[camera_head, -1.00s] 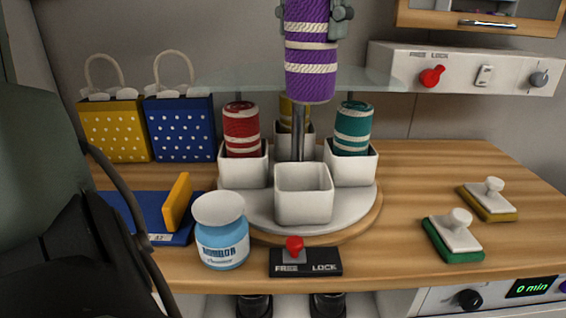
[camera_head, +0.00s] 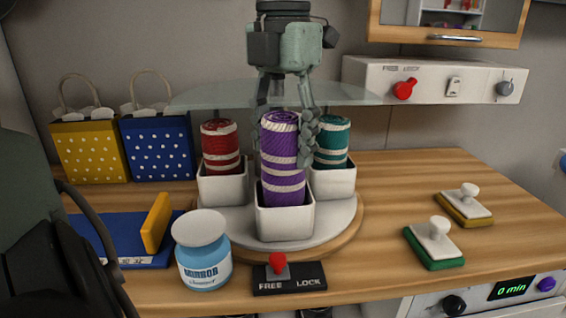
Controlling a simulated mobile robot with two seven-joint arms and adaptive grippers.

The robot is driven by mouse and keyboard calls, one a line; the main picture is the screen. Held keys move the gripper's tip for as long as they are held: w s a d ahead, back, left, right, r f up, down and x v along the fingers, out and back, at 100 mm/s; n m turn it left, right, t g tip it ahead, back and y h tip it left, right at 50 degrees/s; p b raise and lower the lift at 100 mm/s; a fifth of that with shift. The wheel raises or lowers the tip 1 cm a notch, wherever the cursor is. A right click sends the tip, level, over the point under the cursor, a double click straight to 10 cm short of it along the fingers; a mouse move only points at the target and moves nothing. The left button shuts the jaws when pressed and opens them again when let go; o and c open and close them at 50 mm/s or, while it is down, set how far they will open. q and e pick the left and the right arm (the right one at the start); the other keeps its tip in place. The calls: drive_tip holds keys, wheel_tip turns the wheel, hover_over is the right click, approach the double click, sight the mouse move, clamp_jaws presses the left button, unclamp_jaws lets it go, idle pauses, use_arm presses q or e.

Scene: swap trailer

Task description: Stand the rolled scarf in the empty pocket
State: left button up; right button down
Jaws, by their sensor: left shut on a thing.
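The rolled scarf, purple with cream stripes (camera_head: 283,165), stands upright in the front white pocket (camera_head: 286,224) of the round rack (camera_head: 336,226). Its lower end is inside the pocket, behind the front wall, so I cannot tell whether it touches the bottom. My left gripper (camera_head: 285,138) reaches down from above, shut on the upper part of the scarf, with one finger at its right side and the other partly hidden at its left. A red scarf (camera_head: 221,147) stands in the left pocket and a teal scarf (camera_head: 332,141) in the right pocket. My right gripper is not in view.
A glass shelf (camera_head: 215,96) spans just above the rack. A blue jar (camera_head: 203,262) and a FREE/LOCK switch (camera_head: 289,279) with a red knob stand close in front. Gift bags (camera_head: 157,150) are at left, stamp-like blocks (camera_head: 434,243) at right. Wood between is clear.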

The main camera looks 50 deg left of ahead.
sight(283, 163)
use_arm(q)
wheel_tip(283, 163, down, 4)
drive_tip(key=shift+r, duration=0.2)
drive_tip(key=shift+f, duration=0.15)
drive_tip(key=o, duration=1)
drive_tip(key=shift+o, duration=1)
drive_tip(key=shift+r, duration=0.2)
wheel_tip(283, 163, up, 5)
wheel_tip(283, 163, up, 7)
drive_tip(key=shift+f, duration=0.1)
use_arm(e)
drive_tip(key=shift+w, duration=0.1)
